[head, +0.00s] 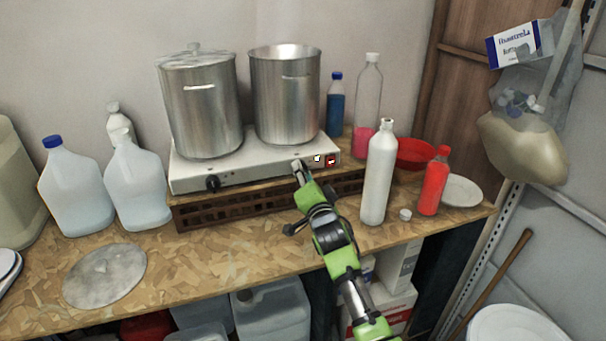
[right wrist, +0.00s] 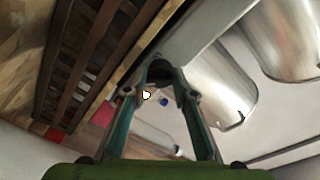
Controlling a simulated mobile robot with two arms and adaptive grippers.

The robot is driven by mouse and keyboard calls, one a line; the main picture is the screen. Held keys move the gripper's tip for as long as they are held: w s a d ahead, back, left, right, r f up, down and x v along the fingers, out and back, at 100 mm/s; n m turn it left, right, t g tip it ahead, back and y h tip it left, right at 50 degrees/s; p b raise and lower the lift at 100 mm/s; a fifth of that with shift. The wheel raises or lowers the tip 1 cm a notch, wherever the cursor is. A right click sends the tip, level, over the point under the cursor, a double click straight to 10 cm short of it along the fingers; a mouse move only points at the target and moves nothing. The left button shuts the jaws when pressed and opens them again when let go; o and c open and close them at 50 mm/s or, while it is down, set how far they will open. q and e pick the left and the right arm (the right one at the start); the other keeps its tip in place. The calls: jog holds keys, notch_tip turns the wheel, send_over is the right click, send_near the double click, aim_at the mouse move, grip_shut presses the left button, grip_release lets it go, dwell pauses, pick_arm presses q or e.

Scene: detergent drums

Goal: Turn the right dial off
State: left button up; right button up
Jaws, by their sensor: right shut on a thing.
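A white two-burner hot plate (head: 260,172) carries two metal pots. Its left dial (head: 213,183) is black and in plain view. My right gripper (head: 298,167) is at the front panel, where it covers the right dial in the head view. In the right wrist view my right gripper (right wrist: 160,85) has its fingertips around the dark right dial (right wrist: 159,71) and is shut on it. The dial's marking cannot be read. A red switch (head: 331,161) sits to the right of the gripper on the panel. My left gripper is not in view.
A lidded pot (head: 200,110) and an open pot (head: 285,95) stand on the hot plate, which rests on a brown slatted crate (head: 235,206). A white bottle (head: 379,175) stands to the right of my arm. The board in front is mostly clear.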

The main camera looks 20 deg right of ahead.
jog(key=shift+d+f+n+t+y, duration=0.1)
jog(key=shift+n+y, duration=0.4)
jog(key=shift+n, duration=4.2)
jog(key=shift+d+f+n+t+y, duration=0.1)
jog(key=shift+n+y, duration=0.4)
jog(key=shift+n, duration=4.2)
jog(key=shift+n+t+y, duration=0.1)
jog(key=shift+n+y, duration=0.4)
jog(key=shift+n, duration=4.2)
jog(key=o, duration=1.1)
